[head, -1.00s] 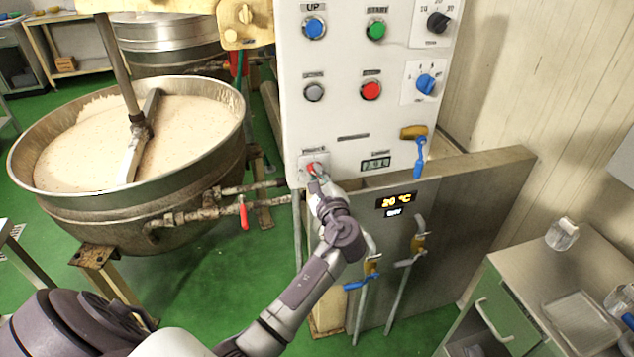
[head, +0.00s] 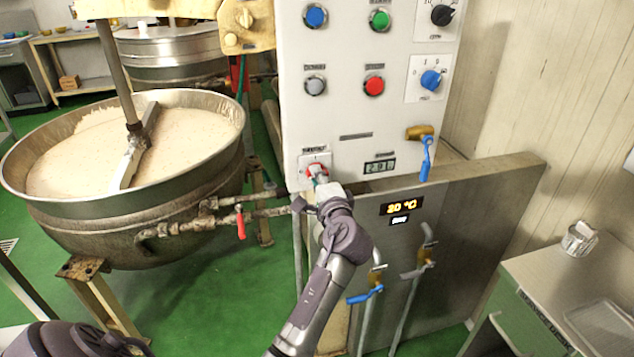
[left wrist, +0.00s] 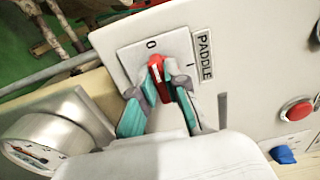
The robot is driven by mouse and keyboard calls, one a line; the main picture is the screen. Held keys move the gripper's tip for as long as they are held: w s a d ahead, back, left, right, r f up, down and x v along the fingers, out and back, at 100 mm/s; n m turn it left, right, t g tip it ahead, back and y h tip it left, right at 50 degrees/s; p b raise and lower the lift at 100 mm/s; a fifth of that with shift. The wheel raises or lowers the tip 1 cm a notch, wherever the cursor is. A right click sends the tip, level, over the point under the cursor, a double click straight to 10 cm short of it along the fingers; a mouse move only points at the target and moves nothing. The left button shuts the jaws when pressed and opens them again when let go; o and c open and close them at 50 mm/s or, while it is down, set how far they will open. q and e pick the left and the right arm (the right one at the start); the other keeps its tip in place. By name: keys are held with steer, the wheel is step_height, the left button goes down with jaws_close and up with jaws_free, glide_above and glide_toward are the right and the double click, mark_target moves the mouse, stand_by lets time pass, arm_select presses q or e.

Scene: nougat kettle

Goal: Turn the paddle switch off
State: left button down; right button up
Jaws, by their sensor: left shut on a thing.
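The paddle switch is a red rotary knob (left wrist: 156,66) on a white plate (left wrist: 130,62) marked 0 and I, beside a label reading PADDLE (left wrist: 204,55). In the left wrist view the knob points between the two marks as pictured, and its exact setting is hard to tell. My left gripper (left wrist: 157,92) has its teal-padded fingers closed on both sides of the knob. In the head view the red knob (head: 315,169) sits at the lower left of the white control panel (head: 345,110), with my left gripper (head: 321,179) at it, partly hiding it. My right gripper is not in view.
A red button (head: 374,86), a blue selector (head: 430,80) and a blue-handled valve (head: 426,155) are on the panel. The kettle (head: 120,215) with a red-handled pipe valve (head: 240,224) stands left. A gauge (left wrist: 40,145) shows in the wrist view.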

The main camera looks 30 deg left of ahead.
arm_select(q)
steer(key=shift+f, duration=0.1)
stand_by(0.5)
steer(key=c, duration=1.2)
jaws_free()
steer(key=v, duration=0.7)
steer(key=shift+s+d, duration=0.2)
steer(key=shift+d, duration=0.05)
